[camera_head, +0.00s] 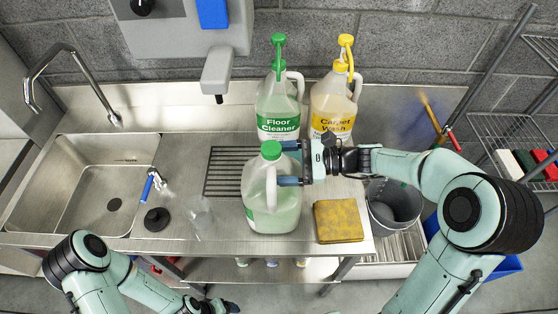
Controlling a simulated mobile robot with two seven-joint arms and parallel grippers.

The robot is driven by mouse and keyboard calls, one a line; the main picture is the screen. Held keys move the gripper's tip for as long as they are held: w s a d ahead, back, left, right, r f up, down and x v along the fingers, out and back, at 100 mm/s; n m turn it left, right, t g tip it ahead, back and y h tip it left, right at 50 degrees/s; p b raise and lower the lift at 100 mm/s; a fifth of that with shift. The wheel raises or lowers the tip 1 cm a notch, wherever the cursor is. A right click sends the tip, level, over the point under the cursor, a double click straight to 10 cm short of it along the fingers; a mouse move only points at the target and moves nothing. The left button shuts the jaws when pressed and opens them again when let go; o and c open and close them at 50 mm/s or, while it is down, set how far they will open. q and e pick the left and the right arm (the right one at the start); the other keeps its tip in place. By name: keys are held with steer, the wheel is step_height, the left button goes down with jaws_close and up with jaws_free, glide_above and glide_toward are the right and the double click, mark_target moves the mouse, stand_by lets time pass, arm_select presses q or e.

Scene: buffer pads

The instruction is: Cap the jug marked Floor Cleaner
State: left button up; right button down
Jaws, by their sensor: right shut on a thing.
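A jug of pale green liquid (284,209) stands upright at the middle of the steel counter, with a green cap (271,150) on its neck. Its handle faces me, and only a green edge of its label shows, with no readable text. My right gripper (287,163) comes in from the right and is shut on this jug's upper part, just below and beside the cap. Behind it stands a jug marked Floor Cleaner (278,108), with a green pump (279,55) in its neck. My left gripper (222,306) is low at the bottom edge, mostly cut off.
A jug marked Carpet Wash (333,103) with a yellow pump stands at the back right. A black drain plug (157,219) and a clear glass (199,216) are near the sink (70,195).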

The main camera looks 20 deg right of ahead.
arm_select(q)
steer(key=shift+s+f, duration=0.25)
steer(key=shift+f, duration=0.05)
arm_select(e)
steer(key=shift+f, duration=0.3)
jaws_free()
steer(key=shift+s+f, duration=0.1)
steer(key=shift+f, duration=0.05)
steer(key=shift+r, duration=0.75)
arm_select(q)
steer(key=shift+s+f+b, duration=0.2)
steer(key=shift+b, duration=0.2)
arm_select(e)
steer(key=v, duration=1.2)
steer(key=shift+f, duration=0.25)
